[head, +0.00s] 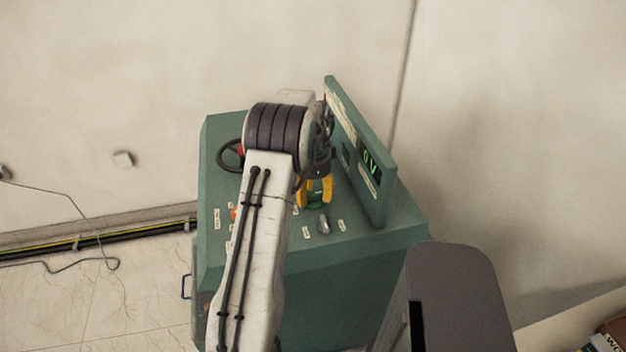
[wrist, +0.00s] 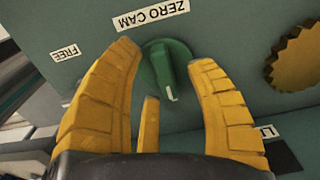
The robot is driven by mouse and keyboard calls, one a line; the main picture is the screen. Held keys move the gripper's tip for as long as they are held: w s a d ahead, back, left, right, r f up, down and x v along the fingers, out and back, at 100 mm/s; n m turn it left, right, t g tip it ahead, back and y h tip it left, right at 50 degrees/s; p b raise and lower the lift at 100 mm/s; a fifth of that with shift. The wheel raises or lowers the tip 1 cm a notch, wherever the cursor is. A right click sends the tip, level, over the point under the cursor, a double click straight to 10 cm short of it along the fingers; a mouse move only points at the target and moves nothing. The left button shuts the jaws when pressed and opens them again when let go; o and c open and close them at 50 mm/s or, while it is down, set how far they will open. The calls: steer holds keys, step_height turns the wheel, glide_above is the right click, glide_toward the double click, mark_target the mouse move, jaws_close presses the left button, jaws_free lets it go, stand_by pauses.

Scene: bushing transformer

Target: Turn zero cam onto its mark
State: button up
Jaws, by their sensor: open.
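The zero cam (wrist: 172,66) is a round green knob with a raised grip and a short white pointer line. In the wrist view it sits below the ZERO CAM label (wrist: 152,14), with its pointer toward the bottom of the picture, away from that label. A FREE label (wrist: 65,52) is to its left. My gripper (wrist: 164,56) is open, its yellow fingers on either side of the knob; I cannot tell whether they touch it. In the head view my gripper (head: 315,190) points down at the green console (head: 330,290). I see no clear separate mark around the knob.
A yellow scalloped knob (wrist: 298,58) is right of the zero cam. A silver knob (head: 324,225) is close to my gripper. An upright panel (head: 347,125) with a green-lit display (head: 370,165) stands just right of it. A black handwheel (head: 229,155) is at the left.

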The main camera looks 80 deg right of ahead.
mark_target(313, 195)
step_height(313, 195, up, 11)
steer(key=shift+r, duration=0.2)
stand_by(0.3)
stand_by(0.8)
